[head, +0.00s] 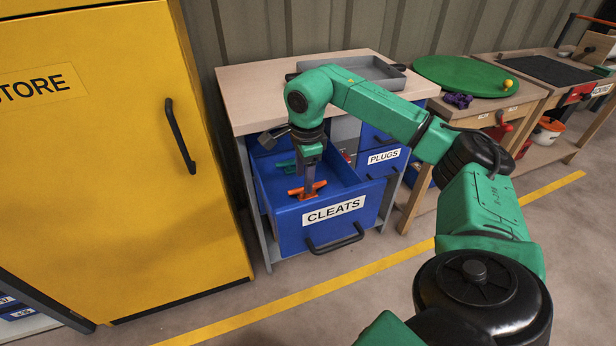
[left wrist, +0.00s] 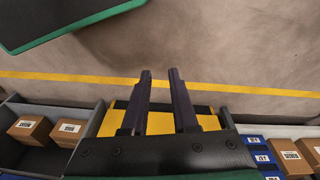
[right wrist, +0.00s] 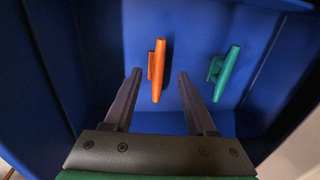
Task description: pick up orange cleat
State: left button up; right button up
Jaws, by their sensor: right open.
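The orange cleat (head: 307,190) lies in the open blue drawer labelled CLEATS (head: 335,209). My right gripper (head: 309,185) reaches down into the drawer right at the cleat. In the right wrist view the orange cleat (right wrist: 157,71) lies on the drawer floor, ahead of the tips and between the lines of the two open fingers (right wrist: 159,73). The fingers do not grip it. A green cleat (right wrist: 225,73) lies to its right; it also shows in the head view (head: 286,165), partly hidden. My left gripper (left wrist: 160,73) is open and empty above the floor, away from the drawer.
The drawer walls stand close around my right gripper. A wooden bench top (head: 250,92) with a grey tray (head: 376,72) is above the drawer. A shut PLUGS drawer (head: 384,158) is beside it. A yellow STORE cabinet (head: 110,180) stands left. Boxes in bins (left wrist: 30,129) lie near my left gripper.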

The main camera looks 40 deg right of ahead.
aim_at(303, 188)
notch_tip(303, 188, down, 3)
jog(key=shift+a+f+b, duration=0.1)
jog(key=shift+f+b, duration=0.05)
jog(key=shift+b, duration=0.25)
jog(key=shift+w+f, duration=0.15)
jog(key=shift+f, duration=0.05)
pick_arm(q)
jog(key=r, duration=0.3)
jog(key=shift+s, duration=0.25)
pick_arm(e)
grip_shut()
jog(key=shift+r, duration=0.1)
